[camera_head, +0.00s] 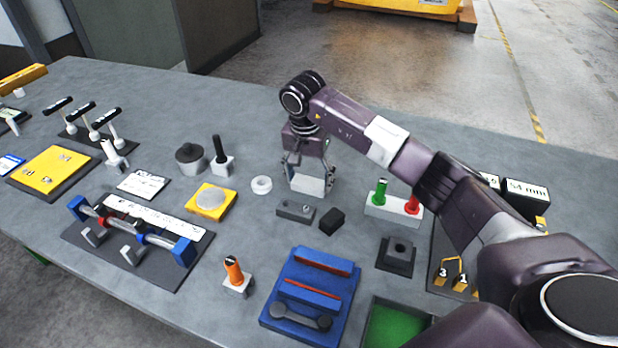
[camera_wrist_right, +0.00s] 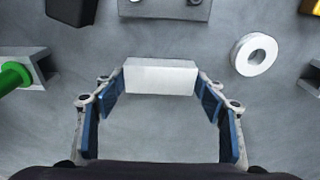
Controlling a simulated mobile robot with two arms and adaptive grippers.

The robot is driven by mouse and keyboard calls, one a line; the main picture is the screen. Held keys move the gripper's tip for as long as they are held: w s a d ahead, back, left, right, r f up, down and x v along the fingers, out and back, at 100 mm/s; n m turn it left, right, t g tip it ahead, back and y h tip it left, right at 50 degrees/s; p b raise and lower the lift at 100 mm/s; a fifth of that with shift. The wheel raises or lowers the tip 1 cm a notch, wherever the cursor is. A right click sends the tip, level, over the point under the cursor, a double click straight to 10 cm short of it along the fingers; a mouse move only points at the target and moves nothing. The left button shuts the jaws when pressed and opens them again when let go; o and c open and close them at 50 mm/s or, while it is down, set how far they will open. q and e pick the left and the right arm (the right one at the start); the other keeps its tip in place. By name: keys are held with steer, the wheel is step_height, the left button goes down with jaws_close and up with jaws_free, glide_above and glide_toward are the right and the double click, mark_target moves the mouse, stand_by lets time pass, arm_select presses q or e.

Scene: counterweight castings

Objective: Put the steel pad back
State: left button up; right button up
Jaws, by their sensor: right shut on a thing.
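My right gripper (camera_head: 308,178) is shut on a pale grey rectangular block, which looks like the steel pad (camera_head: 307,185). In the right wrist view the pad (camera_wrist_right: 160,77) lies crosswise between the blue-padded fingertips of the gripper (camera_wrist_right: 160,90), its ends against them. The pad is over the middle of the grey table, behind a grey plate with holes (camera_head: 296,211). Whether it touches the tabletop is hard to tell. My left gripper is not in view.
A white ring (camera_head: 262,185) stands left of the pad, a black block (camera_head: 331,221) in front, and a white holder (camera_head: 379,209) with green and red handles to its right. A blue tray (camera_head: 313,291) is nearer the front edge. The table behind the pad is clear.

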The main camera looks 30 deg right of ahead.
mark_target(307, 186)
steer(key=shift+f, duration=0.1)
steer(key=o, duration=1.8)
steer(key=shift+o, duration=0.2)
steer(key=shift+r, duration=0.35)
step_height(307, 186, up, 12)
steer(key=s+a+b, duration=0.1)
steer(key=b, duration=0.2)
steer(key=shift+f, duration=0.25)
steer(key=shift+a, duration=0.1)
